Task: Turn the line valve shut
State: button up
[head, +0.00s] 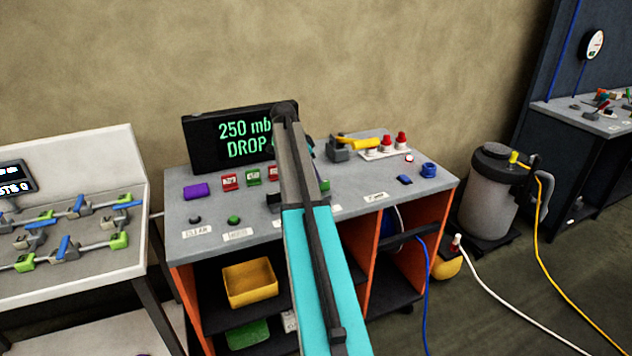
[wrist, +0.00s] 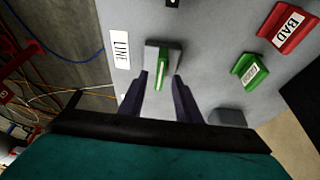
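In the wrist view, the line valve's green handle (wrist: 161,68) stands on a grey block beside the white LINE label (wrist: 120,48). The handle points down the picture, towards my gripper. My gripper (wrist: 161,84) is open, with one dark finger on each side of the handle's near end. I see a gap on both sides, and nothing is clamped. In the head view, my own arm covers the middle of the grey bench top (head: 350,204), and I cannot make out the valve or the fingertips there.
A red BAD holder (wrist: 288,28), a green holder (wrist: 250,70) and a grey block (wrist: 228,117) are right of the valve. On the bench stand a display (head: 225,150) reading 250 and DROP, a purple roll (head: 195,190) and a yellow-handled part (head: 362,144). Hoses lie at right.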

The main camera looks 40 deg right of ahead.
jog(key=b+v, duration=0.2)
jog(key=v, duration=0.8)
jog(key=shift+r, duration=0.15)
